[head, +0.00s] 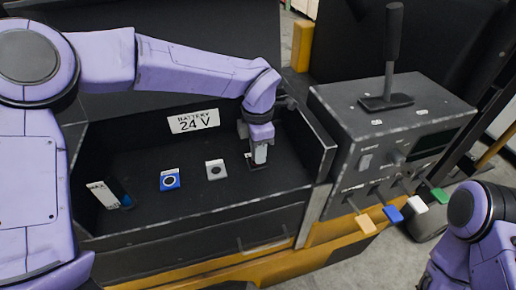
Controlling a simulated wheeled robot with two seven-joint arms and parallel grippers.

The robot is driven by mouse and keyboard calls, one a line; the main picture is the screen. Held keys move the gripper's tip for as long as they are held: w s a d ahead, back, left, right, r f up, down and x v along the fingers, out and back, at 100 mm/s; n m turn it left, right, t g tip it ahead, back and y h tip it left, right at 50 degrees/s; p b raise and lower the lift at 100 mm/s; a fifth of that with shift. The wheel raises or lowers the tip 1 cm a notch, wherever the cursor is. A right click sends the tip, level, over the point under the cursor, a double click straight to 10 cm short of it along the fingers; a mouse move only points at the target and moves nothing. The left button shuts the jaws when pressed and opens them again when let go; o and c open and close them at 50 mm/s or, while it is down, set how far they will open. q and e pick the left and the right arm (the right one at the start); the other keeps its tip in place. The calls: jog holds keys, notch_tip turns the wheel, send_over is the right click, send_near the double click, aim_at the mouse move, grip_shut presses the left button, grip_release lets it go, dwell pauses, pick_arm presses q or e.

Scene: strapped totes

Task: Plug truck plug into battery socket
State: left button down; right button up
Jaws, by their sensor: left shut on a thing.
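My left gripper (259,143) reaches down into the right end of the dark battery tray and is shut on a pale grey block-shaped plug (260,154). The plug is upright, its lower end close to the tray floor; I cannot tell whether it touches or sits in anything. A blue square socket (169,185) with a round face and a white top edge is left of it. A white-and-black piece with a blue end (101,193) lies tilted at the far left. My right gripper is out of view.
A "BATTERY 24 V" label (193,121) is on the tray's back wall. The tray's right wall (308,140) stands close to my left gripper. Beyond it is a control box (345,125) with a tall lever (393,35) and several coloured-tipped levers.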

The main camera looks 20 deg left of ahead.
pick_arm(q)
jog(key=shift+p, duration=0.35)
jog(key=shift+f+b, duration=0.4)
jog(key=shift+f, duration=0.25)
dwell(0.4)
jog(key=c, duration=0.8)
grip_release()
jog(key=shift+o, duration=0.2)
jog(key=shift+r, duration=0.1)
notch_tip(320, 180, up, 10)
jog(key=shift+r+b, duration=0.2)
jog(key=shift+b, duration=0.4)
